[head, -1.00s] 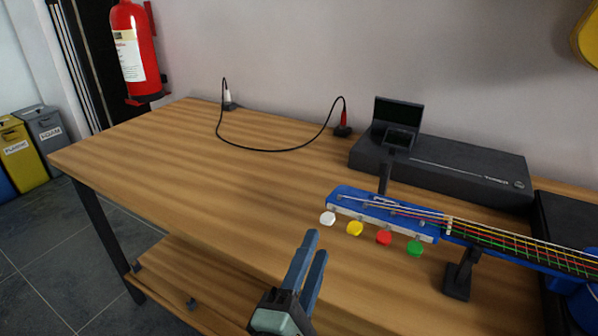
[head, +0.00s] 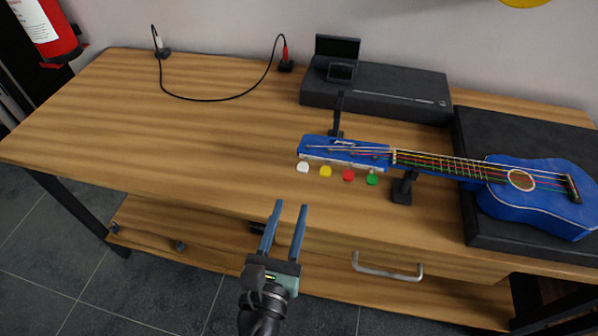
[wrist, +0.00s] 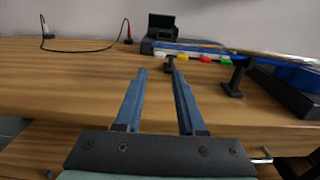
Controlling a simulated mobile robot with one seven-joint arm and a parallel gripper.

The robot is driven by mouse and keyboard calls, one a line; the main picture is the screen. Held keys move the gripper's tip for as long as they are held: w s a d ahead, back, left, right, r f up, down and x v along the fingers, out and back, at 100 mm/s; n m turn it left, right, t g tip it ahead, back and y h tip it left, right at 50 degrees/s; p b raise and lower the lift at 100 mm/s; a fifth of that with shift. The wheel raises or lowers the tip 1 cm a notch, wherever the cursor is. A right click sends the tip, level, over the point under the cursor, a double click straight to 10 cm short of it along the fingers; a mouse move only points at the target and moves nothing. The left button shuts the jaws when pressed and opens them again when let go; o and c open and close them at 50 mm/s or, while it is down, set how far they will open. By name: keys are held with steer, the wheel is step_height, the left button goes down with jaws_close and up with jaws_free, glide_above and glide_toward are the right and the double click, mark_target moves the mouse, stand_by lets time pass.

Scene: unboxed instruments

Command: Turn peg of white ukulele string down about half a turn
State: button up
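The blue ukulele (head: 535,196) lies with its body at the right and its headstock (head: 343,150) pointing left, the neck raised on black stands. A white peg (head: 303,168) is at the headstock's left end on the near side. Yellow (head: 325,171), red (head: 348,175) and green (head: 372,179) pegs follow to its right. In the wrist view the white peg (wrist: 161,53) sits beyond my fingertips, slightly left of the yellow one. My gripper (head: 290,204) is open and empty, in front of the table edge, short of the pegs. Its two blue-grey fingers (wrist: 158,72) are apart.
A black box (head: 385,92) with a small raised screen stands behind the headstock. A black cable (head: 215,100) with white and red ends lies at the back left. The table's left and middle are clear. A drawer handle (head: 388,268) sticks out at the front.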

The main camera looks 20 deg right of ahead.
mark_target(302, 172)
steer(key=x, duration=0.8)
steer(key=shift+w+d, duration=0.2)
steer(key=shift+w, duration=0.05)
jaws_close()
